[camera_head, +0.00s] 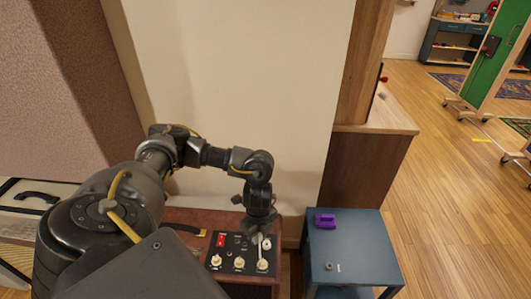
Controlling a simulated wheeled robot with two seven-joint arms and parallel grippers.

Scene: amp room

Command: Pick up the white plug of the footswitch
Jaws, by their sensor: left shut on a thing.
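A brown amp (186,213) stands against the wall, with a black control panel (226,250) on top. The slim white piece (260,247), which looks like the white plug, shows at the fingertips of my left gripper (257,234). My left gripper is pointed down over the right part of the panel and is shut on this white plug. The fingers partly hide it, and I cannot tell whether its lower end touches the panel. No footswitch can be made out for certain. My right gripper is not in view.
The panel carries a red switch (221,240) and cream knobs (215,261) close to the gripper. A blue side table (365,255) stands right of the amp, with a small purple object (325,220) on it. A wooden cabinet (362,170) stands behind. Open floor lies to the right.

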